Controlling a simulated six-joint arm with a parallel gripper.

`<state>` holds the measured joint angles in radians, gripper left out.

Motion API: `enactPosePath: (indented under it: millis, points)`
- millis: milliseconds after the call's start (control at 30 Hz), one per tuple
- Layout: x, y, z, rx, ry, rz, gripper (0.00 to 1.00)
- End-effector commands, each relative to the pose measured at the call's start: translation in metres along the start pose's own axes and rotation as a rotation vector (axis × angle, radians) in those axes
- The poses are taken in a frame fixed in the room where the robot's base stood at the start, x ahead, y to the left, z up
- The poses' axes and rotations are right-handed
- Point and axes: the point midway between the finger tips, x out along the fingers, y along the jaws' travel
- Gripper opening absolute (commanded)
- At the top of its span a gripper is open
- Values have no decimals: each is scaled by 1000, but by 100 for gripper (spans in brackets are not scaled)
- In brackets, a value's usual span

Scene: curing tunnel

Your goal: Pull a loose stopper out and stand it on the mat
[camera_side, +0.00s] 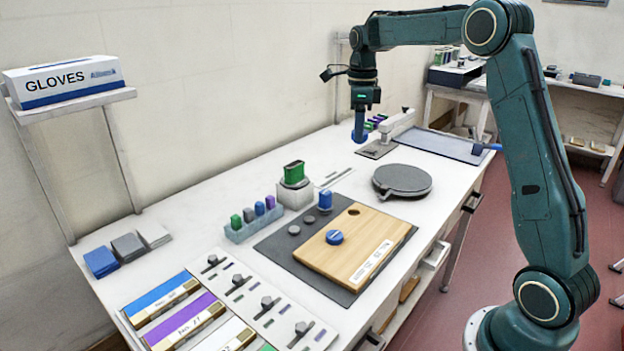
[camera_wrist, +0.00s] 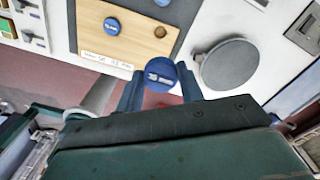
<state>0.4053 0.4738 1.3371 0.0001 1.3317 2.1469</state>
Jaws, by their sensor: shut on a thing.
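My gripper (camera_side: 360,132) is shut on a blue stopper (camera_wrist: 159,72), whose round, printed top faces the wrist camera. It holds the stopper in the air above the back of the bench, away from the board. The wooden board (camera_side: 330,262) lies on the dark grey mat (camera_side: 272,243). A blue round-topped stopper (camera_side: 334,237) sits in the board, also in the wrist view (camera_wrist: 112,26). An empty hole (camera_side: 354,211) shows near the board's far corner, also in the wrist view (camera_wrist: 160,32). A blue piece (camera_side: 325,200) stands upright at the mat's far edge.
Two grey discs (camera_side: 308,220) lie on the mat's left part. A rack of coloured pieces (camera_side: 238,235) and a white stand with a green piece (camera_side: 294,173) are beyond it. A grey round plate (camera_side: 402,179) lies right. Labelled panels (camera_side: 180,312) fill the front left.

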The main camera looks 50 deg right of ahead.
Motion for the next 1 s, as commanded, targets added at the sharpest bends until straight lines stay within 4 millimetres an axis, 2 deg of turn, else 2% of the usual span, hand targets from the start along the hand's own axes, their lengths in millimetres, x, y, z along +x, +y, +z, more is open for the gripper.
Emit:
enactPosePath:
  millis: [700,1000]
  points:
    - [-26,0,0,0,-1,-2,16]
    - [-29,0,0,0,-1,-1,16]
